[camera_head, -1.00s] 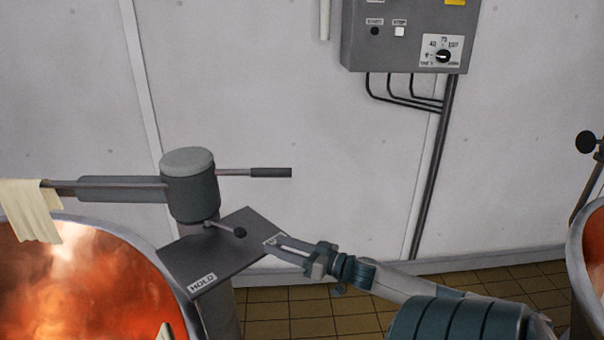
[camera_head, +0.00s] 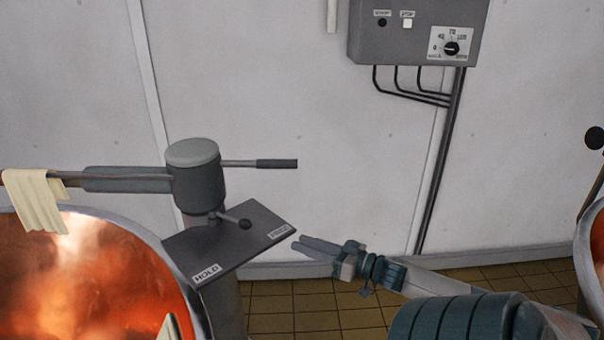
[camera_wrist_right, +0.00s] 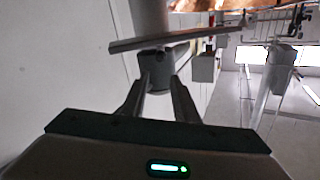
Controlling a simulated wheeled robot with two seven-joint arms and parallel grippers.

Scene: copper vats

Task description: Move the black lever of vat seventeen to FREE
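The black lever (camera_head: 232,218) is a short rod with a round ball knob, over a dark grey plate (camera_head: 235,250) beside the left copper vat (camera_head: 90,275). The plate carries a HOLD label (camera_head: 206,272) at its near left and a FREE label (camera_head: 280,231) at its right end. The knob points rightward, between the labels and apart from both. My right gripper (camera_head: 298,243) is just right of the plate's FREE end, apart from the lever.
A grey cylindrical head (camera_head: 195,175) stands behind the plate, with a black-gripped bar (camera_head: 277,163) reaching right. A pale cloth (camera_head: 38,200) hangs at the left. A control box (camera_head: 415,30) is on the wall. Another vat (camera_head: 590,250) edges in at right.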

